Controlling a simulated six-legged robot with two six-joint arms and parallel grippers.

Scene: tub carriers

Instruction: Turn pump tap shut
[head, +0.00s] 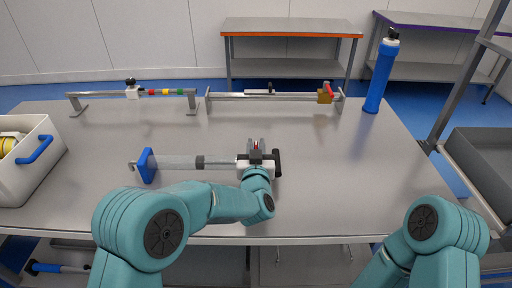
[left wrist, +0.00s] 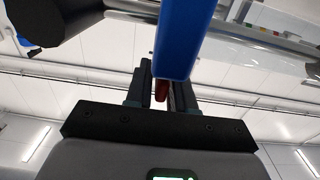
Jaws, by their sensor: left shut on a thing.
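The pump (head: 180,162) lies along the front middle of the table, with a blue plate at its left end, a clear grey tube and a black right end. A white block sits near its right end. My left gripper (head: 256,146) is at that block, its fingers shut on a small red piece, which looks like the tap's lever. In the left wrist view the red piece (left wrist: 161,91) shows between the fingers, partly hidden behind a blue bar (left wrist: 187,38). The tap's angle cannot be told. My right gripper is out of view; only its arm shows at lower right.
Behind stand two rails, one with a white fitting (head: 132,90), one with a brass block and red lever (head: 325,92). A blue bottle (head: 380,75) stands at the back right. A white tub (head: 30,165) is at the left. The table's right side is clear.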

